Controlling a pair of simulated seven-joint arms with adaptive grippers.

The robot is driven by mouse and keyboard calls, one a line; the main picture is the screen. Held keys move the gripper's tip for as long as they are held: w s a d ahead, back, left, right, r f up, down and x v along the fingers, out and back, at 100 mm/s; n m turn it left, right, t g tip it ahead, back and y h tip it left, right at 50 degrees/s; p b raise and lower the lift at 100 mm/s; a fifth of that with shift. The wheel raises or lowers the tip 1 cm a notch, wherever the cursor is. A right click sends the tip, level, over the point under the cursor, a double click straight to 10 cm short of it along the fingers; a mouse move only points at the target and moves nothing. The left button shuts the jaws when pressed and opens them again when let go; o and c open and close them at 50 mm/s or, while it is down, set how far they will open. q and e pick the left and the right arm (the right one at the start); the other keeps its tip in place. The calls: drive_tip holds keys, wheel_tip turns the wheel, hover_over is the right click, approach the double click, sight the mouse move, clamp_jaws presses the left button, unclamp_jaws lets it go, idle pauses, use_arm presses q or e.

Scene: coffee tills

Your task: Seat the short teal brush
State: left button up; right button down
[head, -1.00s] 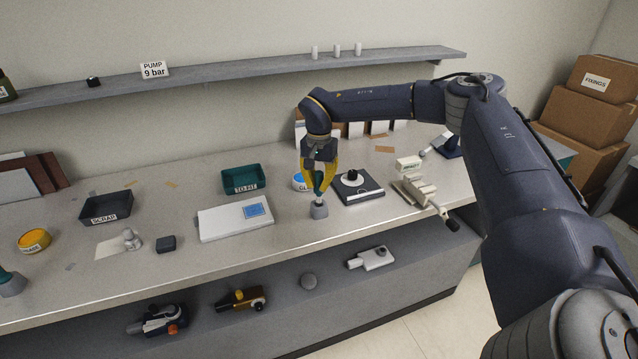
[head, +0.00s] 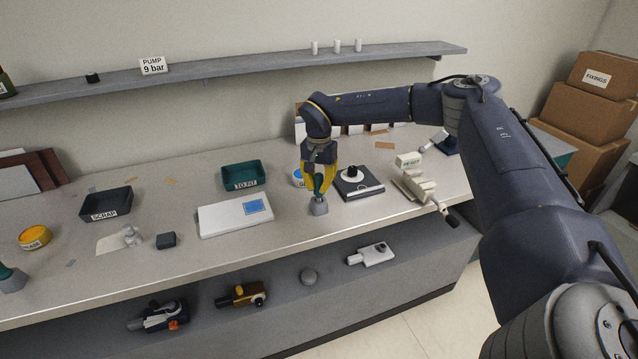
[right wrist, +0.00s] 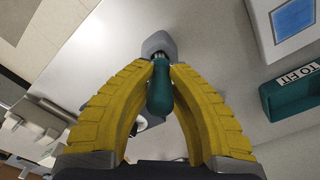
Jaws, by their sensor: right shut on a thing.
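The short teal brush (head: 320,184) is upright in my right gripper (head: 319,186), directly over the small grey holder (head: 319,207) on the bench. In the right wrist view the right gripper (right wrist: 162,72) has its yellow fingers shut on the teal handle (right wrist: 160,95). The brush's lower end meets the grey holder (right wrist: 158,44) there; how deep it sits in the holder I cannot tell. My left gripper is not in view.
A black square stand with a round knob (head: 360,184) is close on the right of the holder. A white box (head: 235,216) and the teal TO FIT tray (head: 243,176) are to the left. A clamp-like tool (head: 428,190) lies further right. A shelf (head: 230,74) runs behind.

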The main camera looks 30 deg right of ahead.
drive_tip(key=shift+f, duration=1.4)
drive_tip(key=c, duration=1.3)
unclamp_jaws()
drive_tip(key=shift+c, duration=0.2)
wheel_tip(320, 180, up, 12)
